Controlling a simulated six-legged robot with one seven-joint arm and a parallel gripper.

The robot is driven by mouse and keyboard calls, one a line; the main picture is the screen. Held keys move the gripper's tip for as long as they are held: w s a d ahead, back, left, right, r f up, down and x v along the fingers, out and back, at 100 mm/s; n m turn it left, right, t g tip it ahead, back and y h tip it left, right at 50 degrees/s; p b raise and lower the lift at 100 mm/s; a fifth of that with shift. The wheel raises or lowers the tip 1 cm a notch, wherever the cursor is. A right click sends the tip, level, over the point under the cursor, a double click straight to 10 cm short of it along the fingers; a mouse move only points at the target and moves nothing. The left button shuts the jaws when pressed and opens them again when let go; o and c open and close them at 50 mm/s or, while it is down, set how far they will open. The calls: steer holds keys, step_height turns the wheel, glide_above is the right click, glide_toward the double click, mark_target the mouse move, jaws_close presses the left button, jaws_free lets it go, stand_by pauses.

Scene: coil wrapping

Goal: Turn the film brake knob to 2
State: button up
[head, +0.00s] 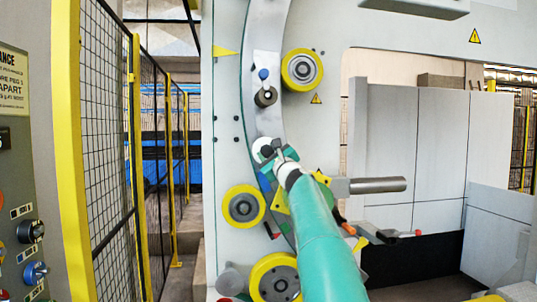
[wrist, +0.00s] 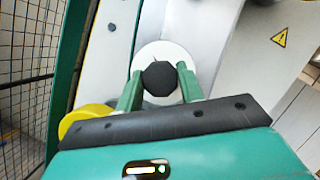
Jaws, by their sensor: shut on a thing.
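The film brake knob (wrist: 160,80) is a dark, many-sided knob in front of a pale round disc (wrist: 178,52) in the wrist view. My gripper (wrist: 159,74) has its two green fingers on the left and right sides of the knob, shut on it. In the head view my gripper (head: 268,151) is at the curved grey ring of the machine, in the middle of the picture. I cannot read any numbers or pointer mark around the knob.
Yellow-rimmed rollers (head: 302,70) (head: 243,206) stand out from the machine above and below my gripper. A grey horizontal bar (head: 378,185) juts out at right. A mesh fence (head: 110,150) and a control panel (head: 22,180) are at left.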

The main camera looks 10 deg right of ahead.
steer(key=shift+d+n+g+y, duration=0.1)
steer(key=shift+n+g+y, duration=0.3)
steer(key=shift+n, duration=0.75)
steer(key=shift+n+g+y, duration=0.4)
steer(key=shift+n, duration=0.75)
steer(key=shift+r, duration=0.1)
steer(key=o, duration=1)
steer(key=shift+s, duration=0.1)
steer(key=shift+s+d, duration=0.45)
steer(key=shift+s, duration=0.1)
steer(key=shift+s+f, duration=0.25)
steer(key=shift+s, duration=0.45)
steer(key=v, duration=1.1)
